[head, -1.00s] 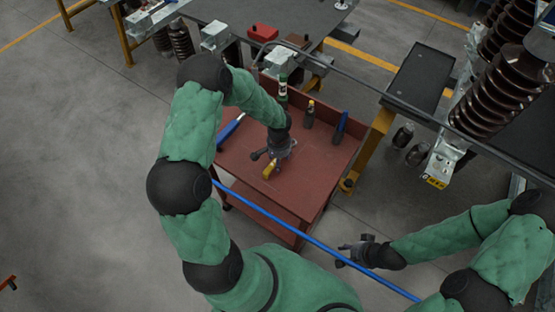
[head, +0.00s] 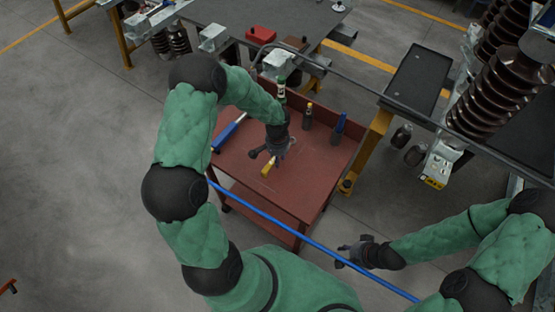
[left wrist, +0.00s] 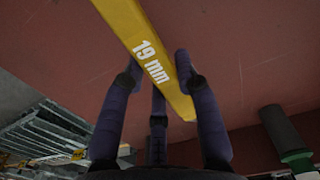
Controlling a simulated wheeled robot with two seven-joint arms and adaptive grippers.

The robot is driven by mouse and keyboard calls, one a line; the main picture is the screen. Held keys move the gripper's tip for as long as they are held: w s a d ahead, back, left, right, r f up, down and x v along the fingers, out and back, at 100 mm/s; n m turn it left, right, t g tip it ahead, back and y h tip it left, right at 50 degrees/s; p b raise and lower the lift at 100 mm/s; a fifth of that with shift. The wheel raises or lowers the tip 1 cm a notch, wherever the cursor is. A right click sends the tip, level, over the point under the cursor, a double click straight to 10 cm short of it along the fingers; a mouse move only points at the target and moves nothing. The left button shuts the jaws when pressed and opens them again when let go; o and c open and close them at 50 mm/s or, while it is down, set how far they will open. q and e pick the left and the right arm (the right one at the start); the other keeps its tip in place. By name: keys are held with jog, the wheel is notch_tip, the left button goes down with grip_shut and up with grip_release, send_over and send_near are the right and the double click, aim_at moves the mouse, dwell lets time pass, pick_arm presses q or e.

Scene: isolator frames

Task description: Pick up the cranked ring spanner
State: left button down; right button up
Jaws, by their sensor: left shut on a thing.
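The cranked ring spanner shows as a yellow bar marked "19 mm" in the left wrist view (left wrist: 150,50), and as a small yellow piece (head: 267,169) above the red trolley top in the head view. My left gripper (head: 266,158) is shut on it; in the left wrist view its dark fingers (left wrist: 158,75) lie on both sides of the bar. The ring ends are not clearly visible. My right gripper (head: 346,256) is away from the trolley, low at the right, with its fingers apart and nothing between them.
The red trolley (head: 310,185) also bears a blue-handled tool (head: 228,133), a green-and-white bottle (head: 281,93), a dark bottle (head: 307,117) and another blue-handled tool (head: 338,128). A grey worktable (head: 290,20) stands behind. Brown insulators (head: 495,95) stand at the right.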

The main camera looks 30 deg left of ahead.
pick_arm(q)
jog(key=s+d+r, duration=0.2)
jog(key=d+r, duration=0.3)
jog(key=d, duration=0.1)
jog(key=s+d+r+p, duration=0.1)
jog(key=s+d+r, duration=0.1)
jog(key=d+r, duration=0.3)
jog(key=shift+s+d+r, duration=0.2)
jog(key=shift+s+d, duration=0.1)
jog(key=shift+d, duration=0.85)
jog(key=c, duration=1.6)
grip_release()
jog(key=shift+c, duration=0.2)
grip_shut()
jog(key=shift+f, duration=0.1)
